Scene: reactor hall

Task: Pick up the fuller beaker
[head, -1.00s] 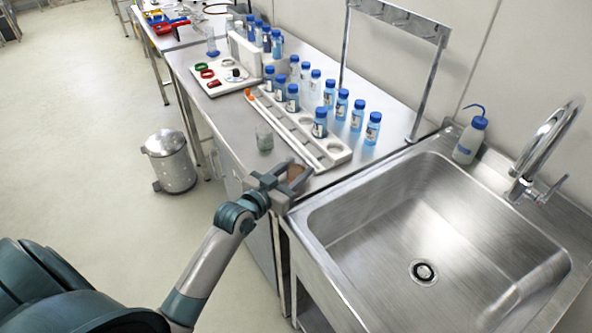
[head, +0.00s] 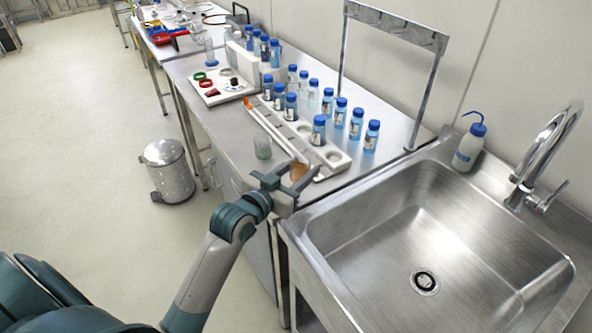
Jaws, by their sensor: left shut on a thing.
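My left gripper (head: 290,178) is at the near edge of the steel bench, shut on a beaker with brown-orange contents (head: 298,172). The fingers hide much of this beaker, so I cannot tell its fill level or whether it touches the bench. A second clear beaker (head: 262,146) with grey-green contents stands upright on the bench, just beyond and left of the gripper, apart from it. My right gripper is not in view.
A white rack (head: 335,157) and several blue-capped bottles (head: 355,123) stand behind the beakers. A steel sink (head: 330,225) with a tap and a wash bottle (head: 468,148) lies to the right. A bin (head: 167,170) stands on the floor at left.

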